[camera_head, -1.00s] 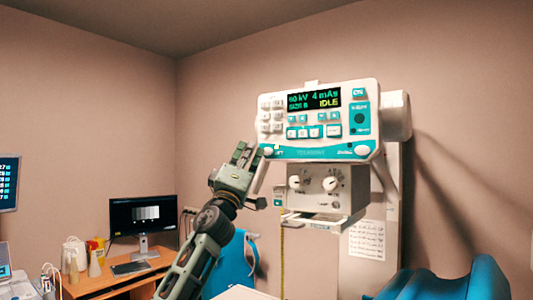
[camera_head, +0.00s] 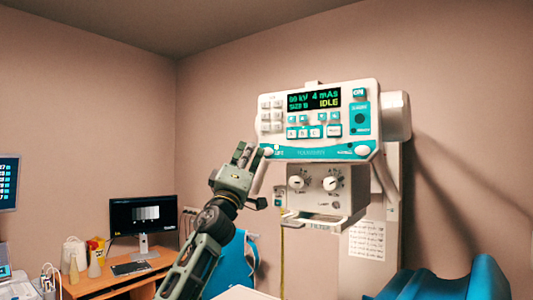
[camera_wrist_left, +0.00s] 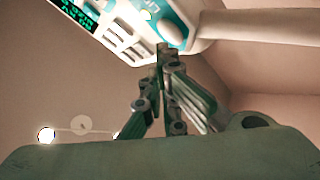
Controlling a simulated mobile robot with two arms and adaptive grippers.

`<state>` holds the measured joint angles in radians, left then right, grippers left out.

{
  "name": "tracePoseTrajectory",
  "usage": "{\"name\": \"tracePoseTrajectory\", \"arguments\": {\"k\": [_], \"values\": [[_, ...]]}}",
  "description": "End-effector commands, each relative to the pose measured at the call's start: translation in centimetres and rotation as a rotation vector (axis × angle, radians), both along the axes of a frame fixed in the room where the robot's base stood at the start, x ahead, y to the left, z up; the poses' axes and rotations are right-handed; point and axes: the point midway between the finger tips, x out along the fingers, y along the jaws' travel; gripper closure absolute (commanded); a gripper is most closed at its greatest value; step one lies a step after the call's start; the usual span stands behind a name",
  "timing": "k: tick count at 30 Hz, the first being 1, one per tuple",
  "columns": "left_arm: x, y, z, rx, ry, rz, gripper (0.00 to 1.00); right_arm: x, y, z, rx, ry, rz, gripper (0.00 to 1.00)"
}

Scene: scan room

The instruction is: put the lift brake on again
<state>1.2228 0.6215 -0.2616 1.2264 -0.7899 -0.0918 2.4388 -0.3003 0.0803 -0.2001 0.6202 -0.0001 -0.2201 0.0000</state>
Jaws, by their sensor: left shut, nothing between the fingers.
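The white and teal control panel (camera_head: 318,120) of the x-ray head shows "IDLE" on its display. At its lower left corner is a white round button (camera_head: 268,152) next to a small lit yellow lamp (camera_head: 277,147) and a label that seems to read "LIFT". My left gripper (camera_head: 243,152) is shut and empty, with its fingers pointing up just left of that corner. In the left wrist view, the fingertips (camera_wrist_left: 163,52) are close to the white button (camera_wrist_left: 172,32); I cannot tell whether they touch it. My right gripper is not in view.
Below the panel is a box with two knobs (camera_head: 313,182) and a tray edge (camera_head: 325,222). A blue padded chair or couch (camera_head: 450,285) is at lower right. A desk (camera_head: 110,282) with a monitor (camera_head: 143,214) stands at left.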

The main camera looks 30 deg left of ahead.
Motion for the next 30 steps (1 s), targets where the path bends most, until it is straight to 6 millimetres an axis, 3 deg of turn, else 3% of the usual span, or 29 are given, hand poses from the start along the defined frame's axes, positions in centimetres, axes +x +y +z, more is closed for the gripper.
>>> {"name": "tracePoseTrajectory", "arguments": {"k": [30], "values": [[1.15,-0.09,0.04,-0.001,0.000,-0.001,1.00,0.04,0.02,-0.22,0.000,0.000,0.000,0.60]]}}
